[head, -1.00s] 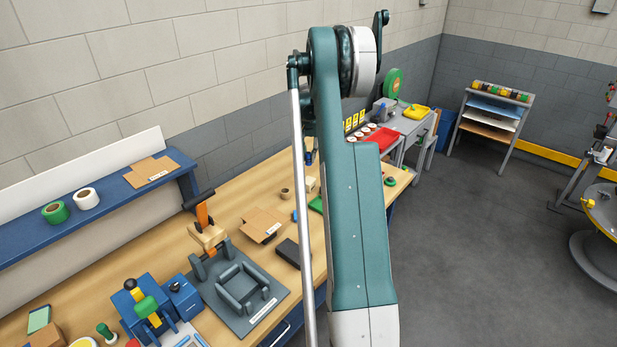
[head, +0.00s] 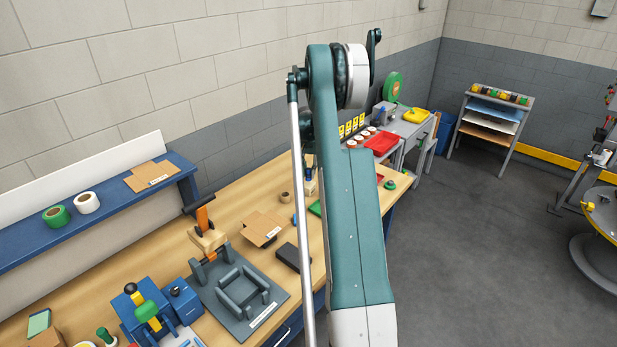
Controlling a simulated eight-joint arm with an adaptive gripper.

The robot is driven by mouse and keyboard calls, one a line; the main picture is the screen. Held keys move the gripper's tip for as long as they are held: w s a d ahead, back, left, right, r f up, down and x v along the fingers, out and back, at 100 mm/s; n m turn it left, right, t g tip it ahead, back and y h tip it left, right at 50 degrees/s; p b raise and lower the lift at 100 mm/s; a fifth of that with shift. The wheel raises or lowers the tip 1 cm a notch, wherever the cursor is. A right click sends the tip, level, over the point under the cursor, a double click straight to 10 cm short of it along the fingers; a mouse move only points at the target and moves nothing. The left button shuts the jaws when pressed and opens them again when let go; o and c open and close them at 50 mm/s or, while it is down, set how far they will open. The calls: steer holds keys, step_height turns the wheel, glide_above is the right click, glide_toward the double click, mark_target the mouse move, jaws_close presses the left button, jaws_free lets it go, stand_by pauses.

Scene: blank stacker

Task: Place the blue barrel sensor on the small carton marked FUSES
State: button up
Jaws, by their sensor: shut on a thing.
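My gripper (head: 309,160) shows only as a small dark part in the narrow gap between the thin silver rod and my teal arm link. It is shut on a small dark blue piece, which looks like the blue barrel sensor (head: 308,173). Just below it is a small pale carton (head: 311,187) on the wooden bench, partly hidden by my arm. Its marking cannot be read here. The blue piece is right at or just above the carton's top; I cannot tell whether they touch.
The wooden bench (head: 232,200) also holds an open brown carton (head: 262,228), a black box (head: 288,256), a tape roll (head: 285,197) and a grey fixture (head: 240,290). A blue shelf (head: 110,205) stands at left. A red tray (head: 382,144) lies beyond my arm.

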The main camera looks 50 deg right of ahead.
mark_target(307, 180)
steer(key=shift+f, duration=1.2)
steer(key=shift+f, duration=0.15)
steer(key=o, duration=0.9)
steer(key=shift+r, duration=0.2)
step_height(307, 180, up, 12)
steer(key=a, duration=0.1)
steer(key=shift+s+a+b, duration=0.2)
steer(key=shift+s+b, duration=0.1)
